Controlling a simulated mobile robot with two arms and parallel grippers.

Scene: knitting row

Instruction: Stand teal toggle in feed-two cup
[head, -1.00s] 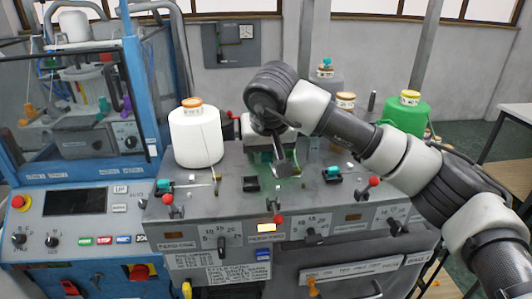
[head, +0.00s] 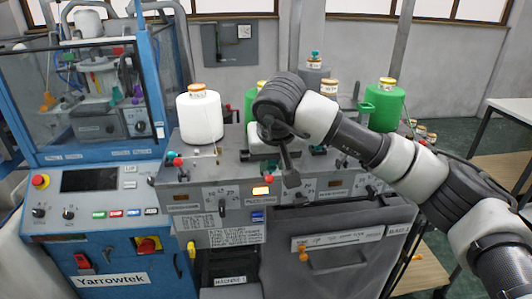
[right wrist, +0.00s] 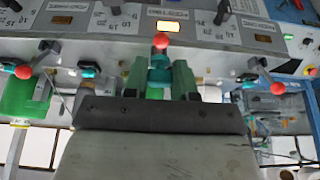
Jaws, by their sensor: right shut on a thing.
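The teal toggle (right wrist: 159,75) is between the two green fingers of my right gripper (right wrist: 159,80) in the right wrist view, and the fingers are shut on it. A red lever knob (right wrist: 161,40) shows just beyond it. Whether the toggle touches a cup is hidden. My left gripper is not in view.
Another teal piece with a red knob (head: 175,160) is at the left station, and one (head: 319,149) at the right. A white yarn cone (head: 200,118) and a green cone (head: 384,105) stand behind. The blue cabinet (head: 85,80) is at the left.

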